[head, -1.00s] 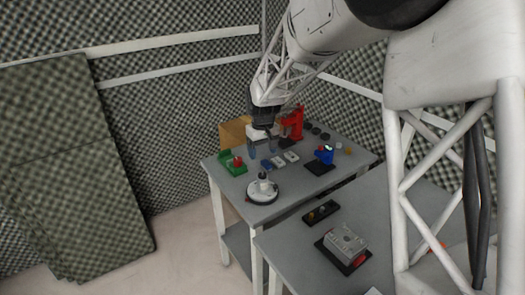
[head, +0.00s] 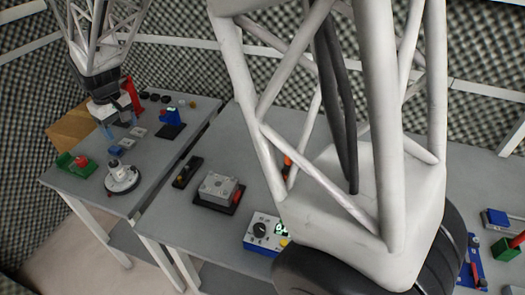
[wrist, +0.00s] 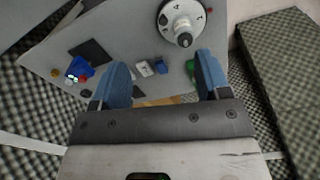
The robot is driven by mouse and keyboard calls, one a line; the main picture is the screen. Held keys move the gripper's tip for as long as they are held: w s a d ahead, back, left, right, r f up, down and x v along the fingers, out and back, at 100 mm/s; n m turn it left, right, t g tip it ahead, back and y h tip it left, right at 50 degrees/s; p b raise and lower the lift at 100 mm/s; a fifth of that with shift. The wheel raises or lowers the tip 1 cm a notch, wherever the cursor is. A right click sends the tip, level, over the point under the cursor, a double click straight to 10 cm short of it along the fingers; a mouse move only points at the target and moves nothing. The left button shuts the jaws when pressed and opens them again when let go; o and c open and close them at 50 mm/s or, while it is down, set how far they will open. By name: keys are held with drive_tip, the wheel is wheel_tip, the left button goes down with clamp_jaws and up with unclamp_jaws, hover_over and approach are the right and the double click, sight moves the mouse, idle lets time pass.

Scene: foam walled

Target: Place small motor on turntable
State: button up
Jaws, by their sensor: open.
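A round white turntable-like disc (head: 122,181) with a dark-topped upright part stands near the front corner of the far-left table. The disc also shows at the top of the wrist view (wrist: 172,14), with dark marks around its face. I cannot tell whether the upright part is separate from it. I cannot tell which object is the small motor.
A green holder (head: 74,165) with a red part sits left of the disc. A blue device (head: 170,117) on a black plate and a red stand (head: 133,92) are farther back. The nearer table holds a grey box (head: 218,187) and a control box (head: 262,231).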

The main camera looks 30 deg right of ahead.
drive_tip(key=s+d+r+m+t, duration=0.15)
drive_tip(key=s+d+r, duration=0.25)
drive_tip(key=s+d, duration=0.4)
drive_tip(key=s+d+r+m, duration=0.2)
drive_tip(key=s+d+r, duration=0.3)
drive_tip(key=s+d, duration=0.4)
drive_tip(key=s+d+f+m, duration=0.1)
drive_tip(key=s+d, duration=0.3)
drive_tip(key=s, duration=0.6)
drive_tip(key=s+d+f+m, duration=0.1)
drive_tip(key=s+d+m, duration=0.1)
drive_tip(key=s+d, duration=0.3)
drive_tip(key=shift+s+t, duration=0.35)
drive_tip(key=shift+s, duration=2)
